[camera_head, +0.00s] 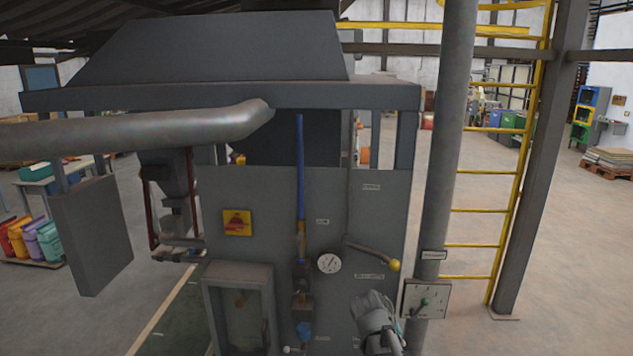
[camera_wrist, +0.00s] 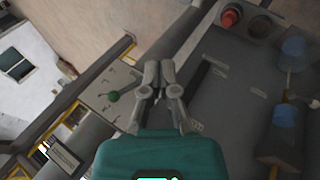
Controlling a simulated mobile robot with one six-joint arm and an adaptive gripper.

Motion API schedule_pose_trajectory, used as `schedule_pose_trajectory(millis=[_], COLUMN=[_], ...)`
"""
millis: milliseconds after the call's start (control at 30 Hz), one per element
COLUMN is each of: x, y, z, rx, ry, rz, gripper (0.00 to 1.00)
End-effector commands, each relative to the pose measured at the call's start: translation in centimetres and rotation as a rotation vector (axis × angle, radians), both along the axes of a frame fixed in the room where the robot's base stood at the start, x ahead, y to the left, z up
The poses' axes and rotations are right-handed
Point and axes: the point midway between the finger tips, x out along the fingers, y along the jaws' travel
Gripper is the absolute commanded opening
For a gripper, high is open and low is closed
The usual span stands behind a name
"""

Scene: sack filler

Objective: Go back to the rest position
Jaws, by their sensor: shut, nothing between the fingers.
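My gripper (camera_wrist: 158,80) is in the middle of the wrist view, its fingers together and empty. In the head view my arm's end shows at the lower centre, in front of the grey machine panel (camera_head: 375,215). The lever with a yellow knob (camera_head: 394,265) is above my arm's end in the head view. I cannot tell whether my gripper touches anything.
A thick grey pipe (camera_head: 452,130) stands right of the panel, with a yellow ladder (camera_head: 494,244) and a steel column (camera_head: 533,170) beyond. A horizontal pipe (camera_head: 130,132) crosses the left. A pressure gauge (camera_head: 329,263) and a blue tube (camera_head: 300,175) are on the panel. Open floor (camera_head: 575,260) lies right.

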Motion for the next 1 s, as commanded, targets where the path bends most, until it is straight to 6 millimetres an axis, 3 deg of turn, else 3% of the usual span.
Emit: schedule_pose_trajectory(millis=[33,200,500,700,1000], x=[-1.2,-4.1,-8.6,-9.9,-10.0], y=[0.1,1.1,3.5,4.4,4.6], z=[-2.4,-6.8,-12.6,-13.9,-13.8], rx=[0.044,0.203,0.463,0.549,0.562], ry=[0.015,0.071,0.155,0.18,0.185], rz=[-0.013,-0.048,-0.088,-0.096,-0.097], gripper=[0.0,0.0,0.0,0.0,0.0])
